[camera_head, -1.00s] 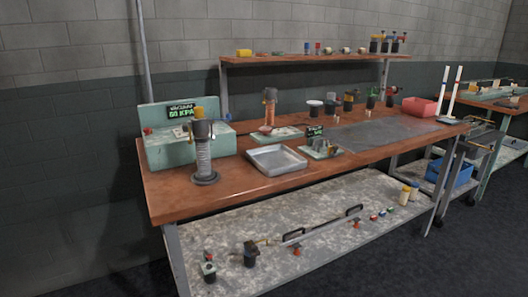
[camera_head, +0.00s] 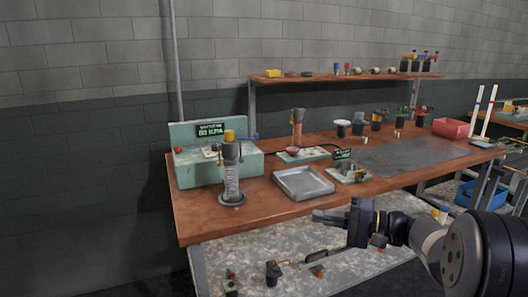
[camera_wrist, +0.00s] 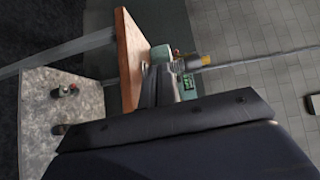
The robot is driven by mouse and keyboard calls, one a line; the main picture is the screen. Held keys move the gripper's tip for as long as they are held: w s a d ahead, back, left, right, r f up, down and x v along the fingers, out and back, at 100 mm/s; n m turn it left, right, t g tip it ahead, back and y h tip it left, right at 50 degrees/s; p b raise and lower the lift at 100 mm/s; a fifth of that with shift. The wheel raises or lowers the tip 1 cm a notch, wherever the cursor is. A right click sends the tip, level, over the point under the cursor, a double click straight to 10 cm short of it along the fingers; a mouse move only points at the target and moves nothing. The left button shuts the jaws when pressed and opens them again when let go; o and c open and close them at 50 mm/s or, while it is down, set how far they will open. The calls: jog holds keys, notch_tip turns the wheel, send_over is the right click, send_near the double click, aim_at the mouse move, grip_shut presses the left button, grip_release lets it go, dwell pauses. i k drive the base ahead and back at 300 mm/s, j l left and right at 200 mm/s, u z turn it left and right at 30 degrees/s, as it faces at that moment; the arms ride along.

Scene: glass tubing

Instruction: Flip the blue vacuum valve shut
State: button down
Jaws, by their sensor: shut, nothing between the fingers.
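The mint-green vacuum unit (camera_head: 218,168) stands at the left end of the bench, with a green-lit display (camera_head: 211,130) on its back panel. In front of it stands a glass column (camera_head: 231,182) on a dark round base, with a yellow cap (camera_head: 229,135). A small blue part (camera_head: 251,136), which looks like the blue valve's handle, shows just right of the column's top; its exact angle is too small to tell. My gripper (camera_head: 317,216) is shut and empty, in front of the bench's front edge, pointing left. It also shows in the wrist view (camera_wrist: 160,72), which is turned sideways.
A metal tray (camera_head: 303,184) lies right of the column. A raised shelf (camera_head: 340,78) runs behind, and a lower shelf (camera_head: 240,262) holds small parts. The grey mat (camera_head: 410,155) is clear.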

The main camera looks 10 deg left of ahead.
aim_at(256, 135)
jog(key=i+j+z, duration=0.1)
jog(key=i+j, duration=0.15)
jog(key=i, duration=0.3)
jog(key=i+j+z, duration=0.1)
jog(key=i+j, duration=0.15)
jog(key=i, duration=0.3)
jog(key=i+j+z, duration=0.1)
jog(key=i+j, duration=0.2)
jog(key=i, duration=0.2)
